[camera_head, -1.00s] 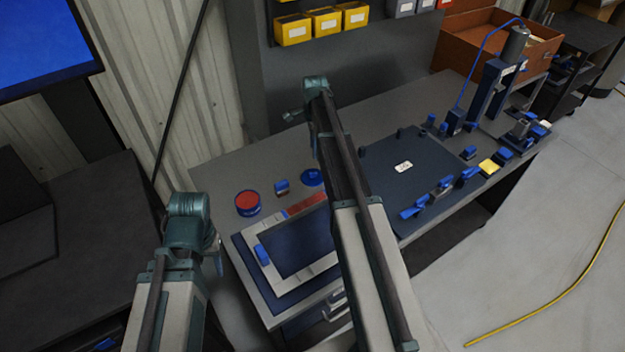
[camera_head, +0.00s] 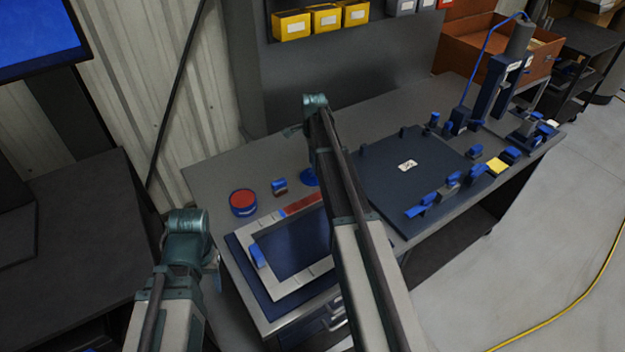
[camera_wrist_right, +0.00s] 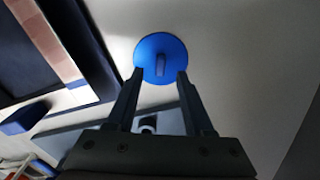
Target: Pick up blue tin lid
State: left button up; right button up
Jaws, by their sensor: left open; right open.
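The blue tin lid (camera_wrist_right: 148,47) is a round blue disc with a small raised grip, lying on the grey bench. In the head view the lid (camera_head: 308,179) shows only in part beside my right arm, which hides the rest. In the right wrist view my right gripper (camera_wrist_right: 160,74) is open, its two fingertips at the near part of the lid, on either side of the raised grip. Whether they touch it I cannot tell. My left arm is at the lower left of the head view, off the bench; its gripper jaws do not show.
A round blue tin with a red top (camera_head: 243,201) and a small blue block (camera_head: 279,187) stand left of the lid. A light frame on a blue mat (camera_head: 250,278) lies in front. A dark board (camera_head: 408,190) with several blue parts is to the right.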

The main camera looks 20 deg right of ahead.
aim_at(307, 176)
notch_tip(307, 176, down, 4)
jog(key=b, duration=0.2)
jog(key=shift+r+b, duration=0.1)
jog(key=shift+b, duration=0.3)
jog(key=shift+r, duration=0.1)
grip_shut()
